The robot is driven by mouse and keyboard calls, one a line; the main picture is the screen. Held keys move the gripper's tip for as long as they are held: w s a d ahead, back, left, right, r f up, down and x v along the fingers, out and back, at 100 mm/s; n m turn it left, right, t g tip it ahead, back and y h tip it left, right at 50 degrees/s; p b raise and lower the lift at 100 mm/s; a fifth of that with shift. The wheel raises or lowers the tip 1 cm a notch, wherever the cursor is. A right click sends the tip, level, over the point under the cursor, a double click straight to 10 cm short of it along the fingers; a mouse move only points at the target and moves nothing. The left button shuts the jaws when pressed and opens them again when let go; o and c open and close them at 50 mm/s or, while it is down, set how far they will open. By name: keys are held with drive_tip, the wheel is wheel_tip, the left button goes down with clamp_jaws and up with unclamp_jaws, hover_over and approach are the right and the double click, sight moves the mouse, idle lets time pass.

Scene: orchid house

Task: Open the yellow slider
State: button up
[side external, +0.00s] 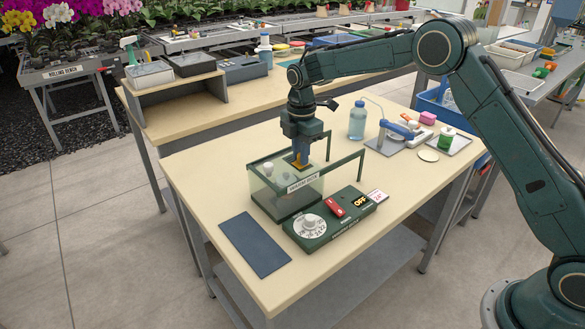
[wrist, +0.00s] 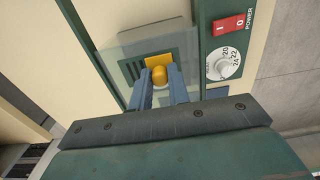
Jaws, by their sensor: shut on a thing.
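The yellow slider shows in the wrist view as a flat yellow plate (wrist: 161,61) with a rounded knob. My gripper (wrist: 160,77) is shut on the knob, one blue-grey finger on each side. In the side view, the slider's yellow (side external: 299,166) shows just below my gripper (side external: 301,158), at the top of a clear-walled box (side external: 268,203). A dark slotted panel (wrist: 147,50) lies under the clear pane around the slider. The fingers hide part of the knob.
Dark green rails (side external: 347,160) stick out to the right of the box. In front stands a green control unit (side external: 325,235) with a white dial (side external: 310,226) and red switch (side external: 335,205). A dark blue mat (side external: 255,243) lies left of it. A bottle (side external: 357,120) stands behind.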

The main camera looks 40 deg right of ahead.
drive_tip(key=o, duration=0.7)
drive_tip(key=shift+s, duration=0.15)
drive_tip(key=shift+r, duration=0.1)
drive_tip(key=shift+r, duration=3.4)
